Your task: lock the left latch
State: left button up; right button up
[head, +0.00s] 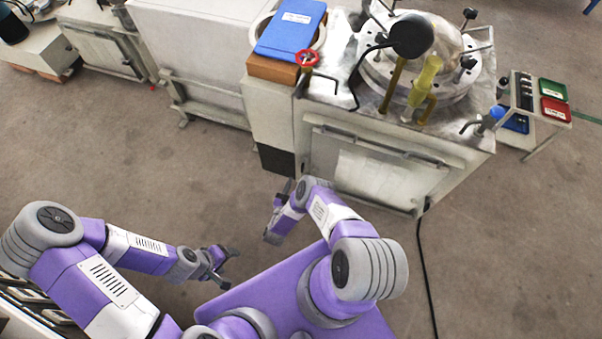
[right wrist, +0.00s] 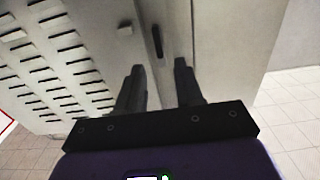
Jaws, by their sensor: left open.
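The steel chamber (head: 372,88) with a clear dome stands on top of a grey cabinet at the upper right. Black-knobbed clamps (head: 470,14) and yellowish upright parts (head: 393,88) sit around its rim; I cannot tell which is the left latch. A black round head (head: 411,36) hides part of the dome. My left gripper (head: 224,268) is open and empty, low over the floor and far from the chamber. My right gripper (head: 283,189) is in front of the cabinet, below the chamber. In the right wrist view its fingers (right wrist: 159,88) are apart with nothing between them.
The cabinet front (head: 380,160) has a horizontal bar handle. A blue book (head: 290,30) lies on a brown box beside a red valve wheel (head: 307,57). A stand with green and red boxes (head: 553,110) is at the right. The floor (head: 100,150) at left is clear.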

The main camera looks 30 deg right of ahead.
aim_at(302, 169)
jog(key=x, duration=0.7)
jog(key=shift+d+b, duration=0.2)
jog(key=shift+b, duration=0.15)
grip_shut()
